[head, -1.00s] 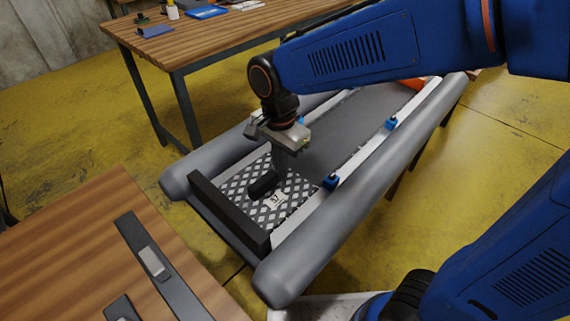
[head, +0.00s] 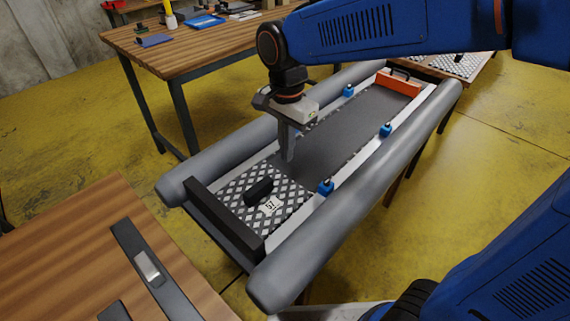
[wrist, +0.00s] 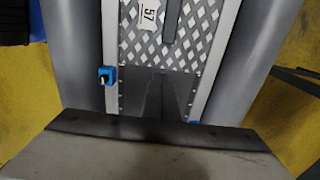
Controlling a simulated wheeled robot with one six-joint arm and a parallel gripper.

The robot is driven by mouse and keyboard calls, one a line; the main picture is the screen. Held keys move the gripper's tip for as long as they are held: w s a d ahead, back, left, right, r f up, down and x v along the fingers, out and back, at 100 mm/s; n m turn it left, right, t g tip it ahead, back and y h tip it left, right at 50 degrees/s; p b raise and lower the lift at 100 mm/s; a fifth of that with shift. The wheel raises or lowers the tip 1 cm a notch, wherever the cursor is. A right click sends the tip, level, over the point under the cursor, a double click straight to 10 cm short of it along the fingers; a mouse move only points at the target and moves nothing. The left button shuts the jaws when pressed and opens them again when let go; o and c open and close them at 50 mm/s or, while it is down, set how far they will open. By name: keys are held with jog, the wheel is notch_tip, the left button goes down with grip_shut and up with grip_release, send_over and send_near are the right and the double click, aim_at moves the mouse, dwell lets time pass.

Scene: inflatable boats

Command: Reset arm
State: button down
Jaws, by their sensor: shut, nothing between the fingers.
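My gripper (head: 290,150) hangs pointing down over the inflatable boat's grey floor (head: 345,135), just beyond the patterned plate. Its fingers are shut and hold nothing. My blue arm reaches in from the upper right. In the wrist view, the gripper's fingertips (wrist: 160,78) show as a dark wedge over the floor. The diamond-patterned plate (head: 290,190) lies flat at the boat's near end, with a black handle (head: 258,191) and a tag marked 57 (head: 270,206); the tag also shows in the wrist view (wrist: 148,14).
The boat has grey side tubes (head: 375,190), blue clamps (head: 325,187) along its rails and an orange block (head: 397,83) at its far end. A wooden table (head: 70,255) with a dark bar stands at near left. Another table (head: 190,52) with small items stands behind.

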jog(key=shift+d+r, duration=0.15)
jog(key=shift+r, duration=1.9)
jog(key=s+d+n, duration=0.1)
jog(key=d, duration=0.4)
jog(key=s+d+n+t, duration=0.1)
jog(key=s+d, duration=0.1)
jog(key=d, duration=0.3)
jog(key=s+d+n+t, duration=0.1)
jog(key=d+n, duration=0.1)
jog(key=d, duration=0.4)
jog(key=shift+s+y, duration=0.35)
jog(key=shift+y, duration=0.05)
jog(key=s+d+f+n+t, duration=0.2)
jog(key=s+d+f+n, duration=0.2)
jog(key=s+d, duration=0.5)
jog(key=shift+d+f+n+t+h, duration=0.4)
jog(key=shift+d+n, duration=0.1)
jog(key=shift+d, duration=0.3)
